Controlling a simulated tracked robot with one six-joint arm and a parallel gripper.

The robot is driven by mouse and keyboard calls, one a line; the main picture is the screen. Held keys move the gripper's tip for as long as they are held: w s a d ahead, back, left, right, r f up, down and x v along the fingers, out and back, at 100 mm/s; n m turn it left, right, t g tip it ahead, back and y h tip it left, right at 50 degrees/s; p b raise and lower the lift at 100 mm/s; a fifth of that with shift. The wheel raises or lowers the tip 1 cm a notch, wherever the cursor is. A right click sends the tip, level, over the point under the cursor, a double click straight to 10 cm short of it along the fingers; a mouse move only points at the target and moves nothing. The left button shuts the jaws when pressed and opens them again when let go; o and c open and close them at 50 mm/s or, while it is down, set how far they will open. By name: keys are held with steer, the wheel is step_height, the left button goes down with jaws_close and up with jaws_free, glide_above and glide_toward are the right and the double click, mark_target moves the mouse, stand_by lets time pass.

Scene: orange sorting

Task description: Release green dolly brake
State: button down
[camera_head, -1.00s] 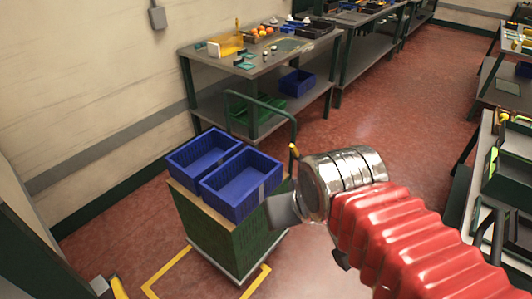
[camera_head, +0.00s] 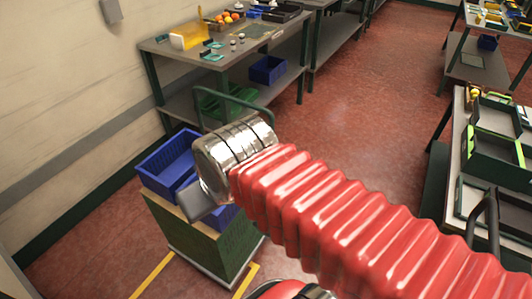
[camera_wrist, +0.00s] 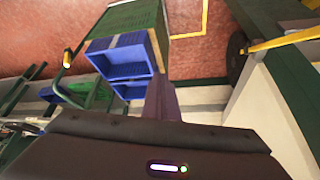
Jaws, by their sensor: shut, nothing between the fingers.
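The green dolly (camera_head: 207,248) stands on the floor at lower left in the head view, with two blue crates (camera_head: 166,163) on top. It is at the top of the wrist view (camera_wrist: 139,18). A green push handle (camera_head: 232,97) rises at its far side. A small yellow-tipped lever on the handle shows in the wrist view (camera_wrist: 68,56); in the head view my wrist mostly hides it. My gripper (camera_head: 200,203) is shut and empty, in front of the crates in the head view. Its dark fingers show in the wrist view (camera_wrist: 162,97). Contact cannot be told.
A workbench (camera_head: 190,42) with oranges (camera_head: 228,17) stands behind the dolly, with a blue bin (camera_head: 268,69) on its shelf. Another bench (camera_head: 455,150) with green trays is at right. Yellow tape (camera_head: 152,274) marks the floor. Red floor is open between the benches.

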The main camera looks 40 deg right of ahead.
stand_by(0.3)
steer(key=w+f+m+g+y, duration=0.55)
steer(key=f+m, duration=0.25)
steer(key=m, duration=0.4)
steer(key=w+d+f+m+t+y, duration=0.5)
steer(key=w+d+f+m+y, duration=0.15)
steer(key=w+m, duration=0.35)
steer(key=w+d+f+m+t, duration=0.1)
steer(key=d+f+m+t, duration=0.25)
steer(key=d+m, duration=0.3)
steer(key=w+d+f+m+t, duration=0.1)
steer(key=d+f+m+t, duration=0.2)
steer(key=d+m+t, duration=0.4)
steer(key=s+d+f+m+t+h, duration=0.1)
steer(key=d+f+m+h, duration=0.3)
steer(key=d, duration=0.4)
steer(key=s+d+f+m+t+h, duration=0.2)
steer(key=s+d+f+m+h, duration=0.2)
steer(key=d+f+m+h, duration=0.1)
steer(key=d+f+m, duration=0.1)
steer(key=d+m, duration=0.1)
steer(key=d, duration=0.1)
steer(key=shift+f+t+h, duration=0.3)
steer(key=shift+f, duration=0.1)
steer(key=shift+w, duration=0.15)
